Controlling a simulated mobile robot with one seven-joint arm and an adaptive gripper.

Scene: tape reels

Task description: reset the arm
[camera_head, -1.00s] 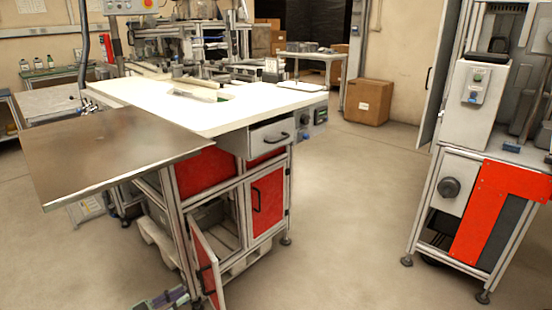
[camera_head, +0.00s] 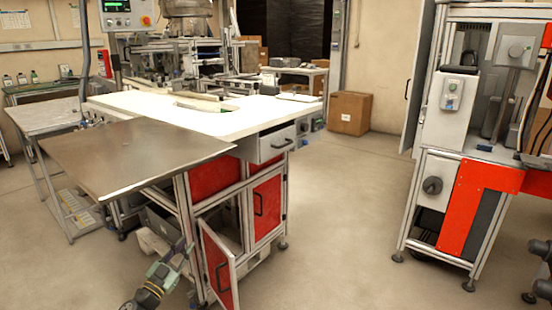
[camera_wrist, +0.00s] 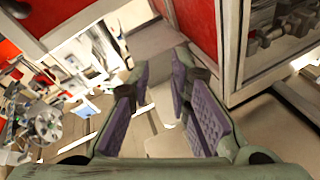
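My gripper (camera_head: 183,250) and part of my arm show at the lower left of the head view, in front of the red-and-grey workbench and below the metal plate's level. In the wrist view, my gripper (camera_wrist: 160,82) has two fingers with purple pads standing apart. Nothing shows between them. The fingers point towards a grey surface beside red panels. No separate task object is named.
The workbench carries a white top (camera_head: 230,120), and a metal plate (camera_head: 135,155) juts out left. Its open cabinet door (camera_head: 218,265) is close to my gripper. A machine (camera_head: 455,180) stands right; a cardboard box (camera_head: 350,112) lies behind. Floor between is clear.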

